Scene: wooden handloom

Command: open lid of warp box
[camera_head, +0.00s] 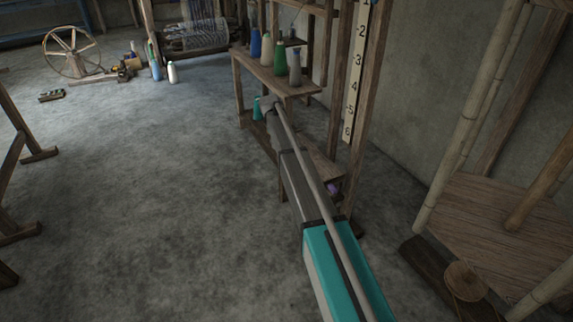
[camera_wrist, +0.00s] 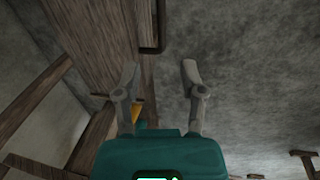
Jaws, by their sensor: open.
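I cannot pick out a warp box or its lid for certain in either view.
The shelf stand (camera_head: 265,72) holds several thread cones, including a green cone (camera_head: 279,55). A numbered measuring strip (camera_head: 356,75) stands beside it. A bamboo-and-wood frame (camera_head: 500,215) fills the right. A spinning wheel (camera_head: 70,52) is far left. The concrete floor (camera_head: 150,180) left of my arm is open.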

